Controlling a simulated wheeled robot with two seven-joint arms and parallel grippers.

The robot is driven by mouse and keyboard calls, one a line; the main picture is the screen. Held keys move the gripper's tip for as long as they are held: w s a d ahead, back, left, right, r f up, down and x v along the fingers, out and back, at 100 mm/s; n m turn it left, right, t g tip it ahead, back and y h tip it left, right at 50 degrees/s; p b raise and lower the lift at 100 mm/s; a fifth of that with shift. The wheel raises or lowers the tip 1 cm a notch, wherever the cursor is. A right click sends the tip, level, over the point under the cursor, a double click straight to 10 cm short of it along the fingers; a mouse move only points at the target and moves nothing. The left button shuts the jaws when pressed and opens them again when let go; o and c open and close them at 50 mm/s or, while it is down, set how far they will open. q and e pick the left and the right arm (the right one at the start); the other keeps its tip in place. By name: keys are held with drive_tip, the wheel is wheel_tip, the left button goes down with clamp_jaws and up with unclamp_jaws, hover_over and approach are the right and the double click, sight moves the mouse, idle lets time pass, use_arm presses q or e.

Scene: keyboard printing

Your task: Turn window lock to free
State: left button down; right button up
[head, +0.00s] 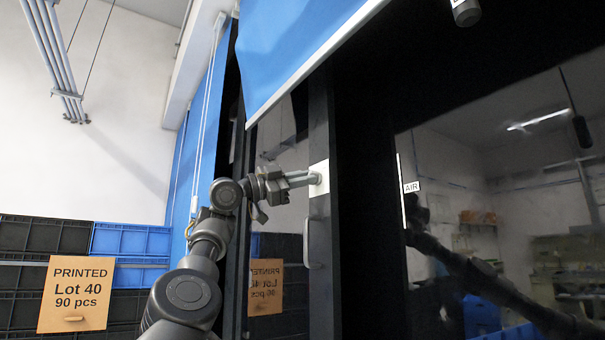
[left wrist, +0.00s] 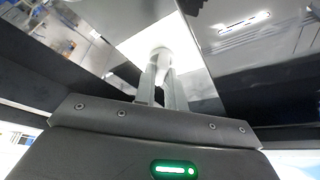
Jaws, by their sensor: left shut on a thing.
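The window lock (head: 319,180) sits on a pale plate on the dark window frame, near the middle of the head view. In the left wrist view its light, rounded knob (left wrist: 159,55) stands out from the white plate. My left gripper (head: 305,179) reaches it from the left, with its fingers pointing right at the plate. It is shut on the lock's knob, and its two fingertips also show around the knob in the left wrist view (left wrist: 157,82). The fingers hide part of the knob, and I cannot tell its turn angle. My right gripper is not in view.
A pull handle (head: 313,243) is on the frame just below the lock. A blue blind (head: 290,45) hangs above. Dark and blue crates (head: 130,240) stand at left with a "PRINTED Lot 40" card (head: 76,294). The dark glass (head: 520,200) at right reflects the room and an arm.

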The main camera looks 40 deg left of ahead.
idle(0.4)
use_arm(q)
drive_tip(key=c, duration=1.5)
unclamp_jaws()
drive_tip(key=shift+w, duration=0.15)
drive_tip(key=shift+o, duration=0.2)
drive_tip(key=b+v, duration=0.3)
drive_tip(key=v, duration=0.8)
drive_tip(key=shift+b, duration=0.35)
